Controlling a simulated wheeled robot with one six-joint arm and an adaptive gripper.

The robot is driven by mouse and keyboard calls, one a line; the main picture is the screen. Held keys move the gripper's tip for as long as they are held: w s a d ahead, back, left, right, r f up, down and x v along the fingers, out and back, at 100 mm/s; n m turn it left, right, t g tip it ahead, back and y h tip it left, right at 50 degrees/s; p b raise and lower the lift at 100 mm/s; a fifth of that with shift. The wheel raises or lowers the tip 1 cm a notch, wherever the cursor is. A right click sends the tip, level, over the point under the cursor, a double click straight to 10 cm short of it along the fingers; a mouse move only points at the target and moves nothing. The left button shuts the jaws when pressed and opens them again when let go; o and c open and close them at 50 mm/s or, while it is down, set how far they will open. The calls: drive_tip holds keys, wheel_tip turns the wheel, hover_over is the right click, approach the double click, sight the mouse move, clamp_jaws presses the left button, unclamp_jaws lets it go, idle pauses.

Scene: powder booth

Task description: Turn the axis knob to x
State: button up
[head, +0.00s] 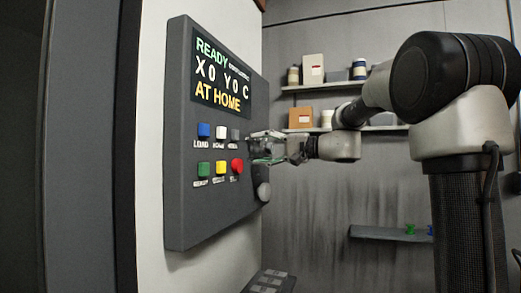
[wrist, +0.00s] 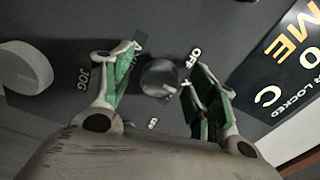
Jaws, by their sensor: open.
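The axis knob (wrist: 160,77) is a small dark round knob on the grey control panel (wrist: 110,20), in the middle of the wrist view. White letters stand around it; "OFF" is readable at its upper right, the others are partly covered or too small. I cannot tell for certain which mark it points to. My gripper (wrist: 164,64) is open, with one green-padded finger on each side of the knob and gaps visible between. In the head view my gripper (head: 256,148) is at the panel's right part and hides the knob.
A large pale dial (wrist: 22,68) beside the "JOG" label is left of my fingers. The panel's display (head: 222,75) reads "READY", "X0 Y0 C" and "AT HOME". Several coloured buttons, including a red one (head: 237,166), lie close by. Shelves (head: 345,85) hang behind.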

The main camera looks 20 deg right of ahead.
drive_tip(key=v, duration=1.1)
drive_tip(key=shift+s+d, duration=0.1)
drive_tip(key=shift+d, duration=0.1)
drive_tip(key=s+d+f+m+g+h, duration=0.1)
drive_tip(key=s+d+f+m+h, duration=0.15)
drive_tip(key=f, duration=0.55)
drive_tip(key=s+d+f+m+g+h, duration=0.1)
drive_tip(key=s+d+f+h, duration=0.15)
drive_tip(key=f, duration=0.45)
drive_tip(key=s+f+n+g+h, duration=0.2)
drive_tip(key=s+f+n+h, duration=0.2)
drive_tip(key=s, duration=0.7)
drive_tip(key=s+f+n+g+h, duration=0.2)
drive_tip(key=s+f+n+h, duration=0.2)
drive_tip(key=s+f, duration=0.5)
drive_tip(key=shift+s+d+h, duration=0.3)
drive_tip(key=shift+s+h, duration=0.5)
drive_tip(key=shift+s, duration=0.15)
